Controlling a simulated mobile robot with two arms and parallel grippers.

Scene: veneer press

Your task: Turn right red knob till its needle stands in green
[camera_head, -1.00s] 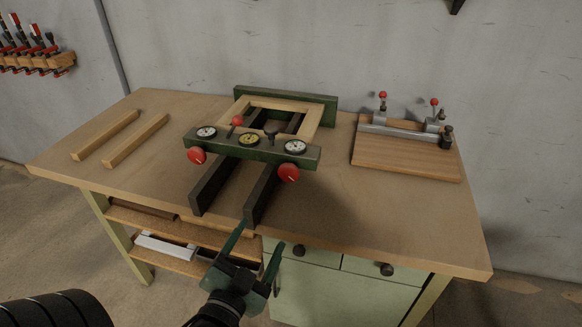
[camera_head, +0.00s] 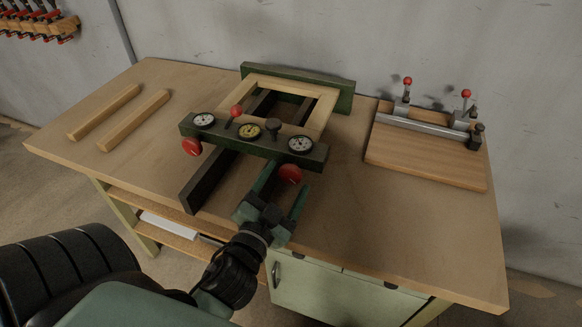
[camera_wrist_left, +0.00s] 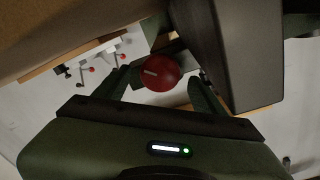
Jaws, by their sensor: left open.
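The right red knob (camera_head: 290,173) sits on the front of the press's green bar (camera_head: 228,139), below the right white dial (camera_head: 300,144). The dial's needle and any green zone are too small to read. My left gripper (camera_head: 286,182) is open, its fingers pointing at the knob. In the left wrist view the knob (camera_wrist_left: 162,73), with a pale mark on its face, shows between the fingertips of the left gripper (camera_wrist_left: 160,80). I see no clear contact. My right gripper is not in view.
A left red knob (camera_head: 191,147), left dial (camera_head: 204,120) and yellow middle dial (camera_head: 249,131) share the bar. A dark rail (camera_head: 208,182) juts forward. Two wooden strips (camera_head: 134,121) lie left; a clamp board (camera_head: 425,155) is right. The front right tabletop (camera_head: 400,225) is clear.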

